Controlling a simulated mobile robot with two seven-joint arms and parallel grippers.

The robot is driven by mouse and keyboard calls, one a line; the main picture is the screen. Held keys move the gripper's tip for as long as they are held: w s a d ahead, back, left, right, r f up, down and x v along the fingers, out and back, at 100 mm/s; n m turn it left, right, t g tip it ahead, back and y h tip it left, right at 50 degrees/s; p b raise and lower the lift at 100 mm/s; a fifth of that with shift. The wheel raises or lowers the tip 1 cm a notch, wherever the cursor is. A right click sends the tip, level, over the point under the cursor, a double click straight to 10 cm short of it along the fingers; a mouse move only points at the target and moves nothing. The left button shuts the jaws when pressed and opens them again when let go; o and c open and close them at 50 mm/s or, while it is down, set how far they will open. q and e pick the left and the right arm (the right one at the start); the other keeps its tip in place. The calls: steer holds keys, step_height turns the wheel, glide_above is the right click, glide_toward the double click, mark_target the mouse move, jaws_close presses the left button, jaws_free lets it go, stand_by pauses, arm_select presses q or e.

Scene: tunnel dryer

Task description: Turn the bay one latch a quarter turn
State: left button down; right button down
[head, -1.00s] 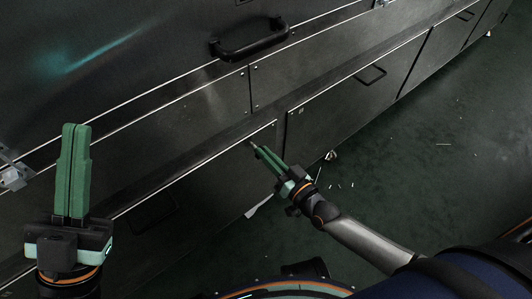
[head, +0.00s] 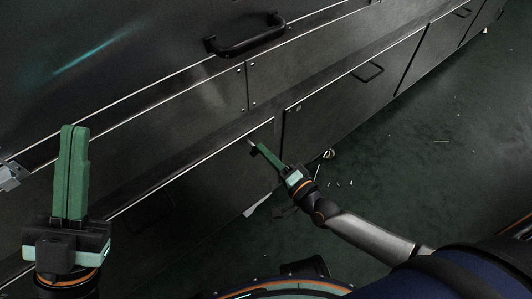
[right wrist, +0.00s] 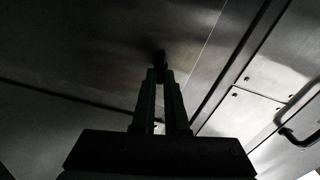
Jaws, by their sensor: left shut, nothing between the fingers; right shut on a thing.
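My right gripper (head: 259,149) is shut on the bay one latch (head: 251,142), a small part near the upper right corner of a lower dark panel (head: 195,185). Only a bit of the latch shows past the fingertips. In the right wrist view the latch (right wrist: 160,58) is a dark, blurred shape at the tips of the gripper (right wrist: 160,74). Its exact angle is hard to tell. My left gripper (head: 74,129) is shut and empty, pointing up at the left, apart from the panels.
A black bar handle (head: 246,38) stands out from the upper panel above the latch. Another lower panel (head: 345,92) with a dark handle lies to the right. The green floor (head: 440,150) is open at the right, with small scattered debris.

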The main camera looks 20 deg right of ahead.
steer(key=shift+m, duration=1.2)
steer(key=shift+b, duration=0.3)
steer(key=c, duration=0.9)
jaws_free()
steer(key=shift+f, duration=0.1)
steer(key=shift+c, duration=0.2)
steer(key=p+v, duration=0.1)
steer(key=v, duration=0.6)
steer(key=shift+s+p, duration=0.2)
steer(key=shift+p, duration=0.2)
steer(key=shift+d, duration=0.1)
